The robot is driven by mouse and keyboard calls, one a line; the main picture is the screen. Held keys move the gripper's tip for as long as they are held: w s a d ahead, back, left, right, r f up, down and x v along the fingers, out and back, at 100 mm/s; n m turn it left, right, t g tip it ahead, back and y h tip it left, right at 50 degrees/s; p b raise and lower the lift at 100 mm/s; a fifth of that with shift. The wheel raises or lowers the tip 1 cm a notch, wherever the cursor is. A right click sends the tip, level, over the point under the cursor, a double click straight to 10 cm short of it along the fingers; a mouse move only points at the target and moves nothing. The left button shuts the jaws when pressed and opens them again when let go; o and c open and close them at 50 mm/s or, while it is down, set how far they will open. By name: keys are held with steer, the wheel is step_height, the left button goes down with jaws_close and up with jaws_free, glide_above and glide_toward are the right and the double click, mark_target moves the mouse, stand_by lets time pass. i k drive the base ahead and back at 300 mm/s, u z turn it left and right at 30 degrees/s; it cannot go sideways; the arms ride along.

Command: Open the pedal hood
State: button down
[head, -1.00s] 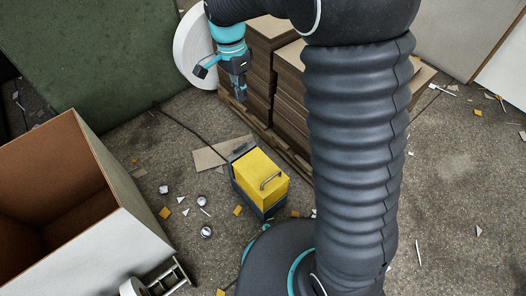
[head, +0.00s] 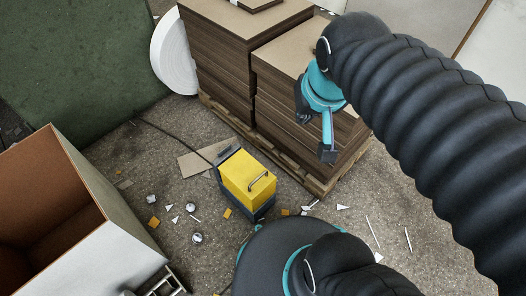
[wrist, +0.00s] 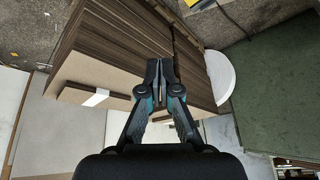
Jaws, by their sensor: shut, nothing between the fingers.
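Greyboard stacks (head: 225,60) stand on a wooden pallet (head: 290,170) behind the hood. A large open box (head: 90,260) is at left. A white roll (head: 172,55) leans by the stacks; it also shows in the wrist view (wrist: 220,75). Scraps litter the floor, and a cable (head: 170,137) runs from the pedal.

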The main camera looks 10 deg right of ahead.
mark_target(249, 181)
steer(key=z, duration=0.55)
steer(key=k, duration=1.05)
steer(key=u, duration=0.5)
